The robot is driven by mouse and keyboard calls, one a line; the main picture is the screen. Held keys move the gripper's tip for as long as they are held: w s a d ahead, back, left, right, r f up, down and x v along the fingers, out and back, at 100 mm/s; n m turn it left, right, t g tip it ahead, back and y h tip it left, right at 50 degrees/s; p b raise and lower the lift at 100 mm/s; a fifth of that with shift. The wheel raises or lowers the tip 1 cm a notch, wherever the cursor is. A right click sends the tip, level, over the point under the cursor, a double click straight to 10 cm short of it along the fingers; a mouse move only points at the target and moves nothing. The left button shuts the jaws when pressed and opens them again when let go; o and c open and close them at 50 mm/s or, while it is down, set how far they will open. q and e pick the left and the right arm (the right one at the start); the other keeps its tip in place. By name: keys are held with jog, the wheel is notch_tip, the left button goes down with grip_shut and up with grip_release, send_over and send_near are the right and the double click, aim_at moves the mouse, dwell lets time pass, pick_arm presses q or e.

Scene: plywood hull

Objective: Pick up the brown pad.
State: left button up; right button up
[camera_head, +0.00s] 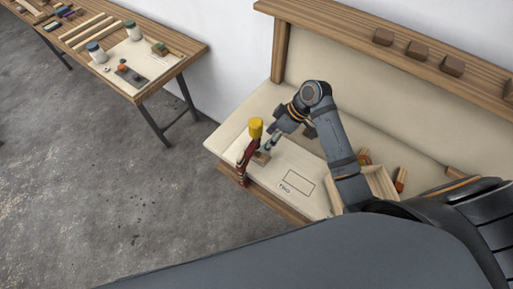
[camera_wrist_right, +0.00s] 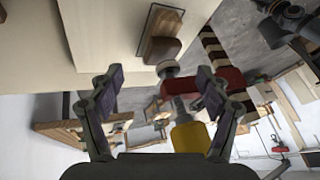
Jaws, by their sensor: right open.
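The brown pad (camera_head: 261,158) is a small brown block on the pale bench top, near its front left edge. In the right wrist view the pad (camera_wrist_right: 163,30) lies beyond the fingertips, near the top of the picture. My right gripper (camera_head: 269,145) is just above and beside the pad in the head view. In the wrist view the right gripper (camera_wrist_right: 157,88) has its fingers spread apart with nothing held between them. My left gripper is not in view.
A red and dark tool with a yellow top (camera_head: 255,128) stands close beside the pad at the bench edge. A wooden box (camera_head: 377,184) and an outlined rectangle (camera_head: 297,181) lie to the right. Several brown blocks sit on the back ledge (camera_head: 430,55).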

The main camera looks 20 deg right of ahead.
jog(key=shift+s+a+f+p, duration=0.1)
jog(key=shift+a+f+p, duration=0.45)
jog(key=shift+a+p, duration=0.15)
jog(key=x, duration=0.3)
jog(key=shift+f+p, duration=0.2)
jog(key=shift+p, duration=0.1)
jog(key=shift+f, duration=0.1)
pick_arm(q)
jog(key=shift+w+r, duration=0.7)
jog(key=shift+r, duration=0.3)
pick_arm(e)
jog(key=c, duration=1)
